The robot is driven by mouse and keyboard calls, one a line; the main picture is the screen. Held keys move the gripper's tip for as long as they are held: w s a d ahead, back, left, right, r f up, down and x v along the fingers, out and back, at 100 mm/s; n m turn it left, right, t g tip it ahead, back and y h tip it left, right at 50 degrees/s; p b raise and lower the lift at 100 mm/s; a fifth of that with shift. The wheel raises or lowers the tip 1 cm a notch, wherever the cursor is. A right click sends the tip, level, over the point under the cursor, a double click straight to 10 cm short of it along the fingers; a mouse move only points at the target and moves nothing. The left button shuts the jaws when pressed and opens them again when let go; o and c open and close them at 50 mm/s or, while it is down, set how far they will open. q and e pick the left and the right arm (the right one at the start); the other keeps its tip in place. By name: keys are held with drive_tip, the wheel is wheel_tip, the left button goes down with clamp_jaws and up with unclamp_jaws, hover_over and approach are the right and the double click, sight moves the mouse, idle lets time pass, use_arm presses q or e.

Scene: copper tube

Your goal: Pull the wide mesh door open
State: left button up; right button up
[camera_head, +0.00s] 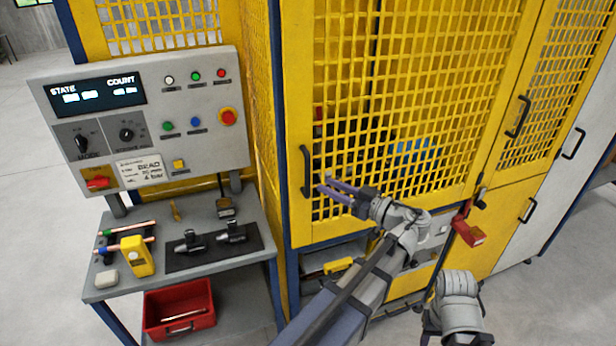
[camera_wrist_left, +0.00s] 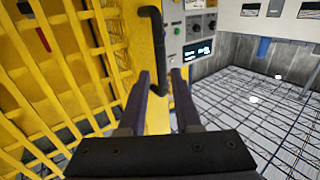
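The wide mesh door (camera_head: 400,90) is yellow and stands shut, level with its blue-edged frame. Its black bar handle (camera_head: 306,172) is upright on the door's left edge. My left gripper (camera_head: 323,183) is open, with its two purple-grey fingers pointing left at the handle, just right of it. In the left wrist view the handle (camera_wrist_left: 157,45) shows between the fingertips of the gripper (camera_wrist_left: 161,80), with a finger on each side. I cannot tell whether either finger touches it. My right gripper is not in view.
A control panel (camera_head: 150,120) and a workbench (camera_head: 205,273) with tools stand left of the door. A red bin (camera_head: 180,310) is below. A red lock-like part (camera_head: 467,232) hangs at the door's right. A narrower mesh door (camera_head: 550,90) is beyond. Grey floor shows at far left.

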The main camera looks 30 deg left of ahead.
use_arm(q)
hover_over(308, 196)
drive_tip(key=shift+w+a, duration=0.25)
drive_tip(key=shift+w, duration=0.1)
clamp_jaws()
idle(1.5)
